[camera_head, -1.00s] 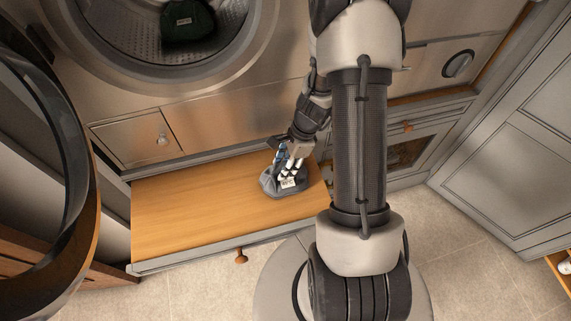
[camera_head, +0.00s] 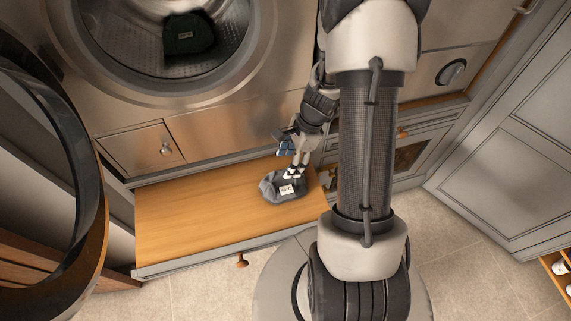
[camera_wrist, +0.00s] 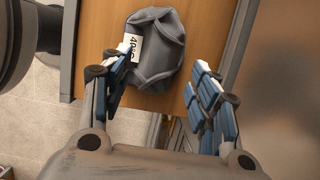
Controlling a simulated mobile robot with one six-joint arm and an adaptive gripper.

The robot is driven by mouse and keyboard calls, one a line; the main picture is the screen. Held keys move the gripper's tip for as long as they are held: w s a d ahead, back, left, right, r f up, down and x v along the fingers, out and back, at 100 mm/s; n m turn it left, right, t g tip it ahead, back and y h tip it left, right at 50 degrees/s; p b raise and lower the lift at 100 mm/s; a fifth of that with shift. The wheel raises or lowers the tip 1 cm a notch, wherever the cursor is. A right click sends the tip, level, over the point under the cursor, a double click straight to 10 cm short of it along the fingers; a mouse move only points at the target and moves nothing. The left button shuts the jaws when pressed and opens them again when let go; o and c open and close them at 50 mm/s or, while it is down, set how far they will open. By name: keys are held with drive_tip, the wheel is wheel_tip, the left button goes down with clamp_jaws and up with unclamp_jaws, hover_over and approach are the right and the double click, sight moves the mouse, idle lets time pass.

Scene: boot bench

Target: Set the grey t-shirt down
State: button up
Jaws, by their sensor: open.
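The grey t-shirt (camera_head: 284,188) is a folded grey bundle with a white label, resting on the wooden bench top near its right end. In the wrist view the t-shirt (camera_wrist: 158,52) lies just beyond the fingertips, its label towards the left. My gripper (camera_head: 294,172) is open above the back edge of the t-shirt. In the wrist view my gripper (camera_wrist: 165,88) has its fingers wide apart, with no cloth clamped between them. The underside of the t-shirt is hidden.
The wooden bench top (camera_head: 190,215) is clear left of the t-shirt. A washing machine drum (camera_head: 225,62) with a dark green garment (camera_head: 188,34) inside stands behind. The round door (camera_head: 85,190) hangs open at left. A grey cabinet (camera_head: 500,120) stands at right.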

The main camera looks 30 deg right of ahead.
drive_tip(key=s+a+r+n+t+h+p, duration=0.1)
drive_tip(key=a+r+n, duration=0.35)
drive_tip(key=r, duration=0.65)
drive_tip(key=s+a+r+n+h+p, duration=0.1)
drive_tip(key=s+a+r+n, duration=0.15)
drive_tip(key=r+n, duration=0.6)
drive_tip(key=s+a+r+n+t, duration=0.1)
drive_tip(key=s+a+r+n, duration=0.2)
drive_tip(key=s+r+n, duration=0.1)
drive_tip(key=s+a+r+n+t+h, duration=0.1)
drive_tip(key=s+a+r+n, duration=0.2)
drive_tip(key=s+r, duration=0.3)
drive_tip(key=shift+s+r+n+t, duration=0.3)
drive_tip(key=shift+r+n, duration=0.4)
drive_tip(key=shift+r, duration=0.15)
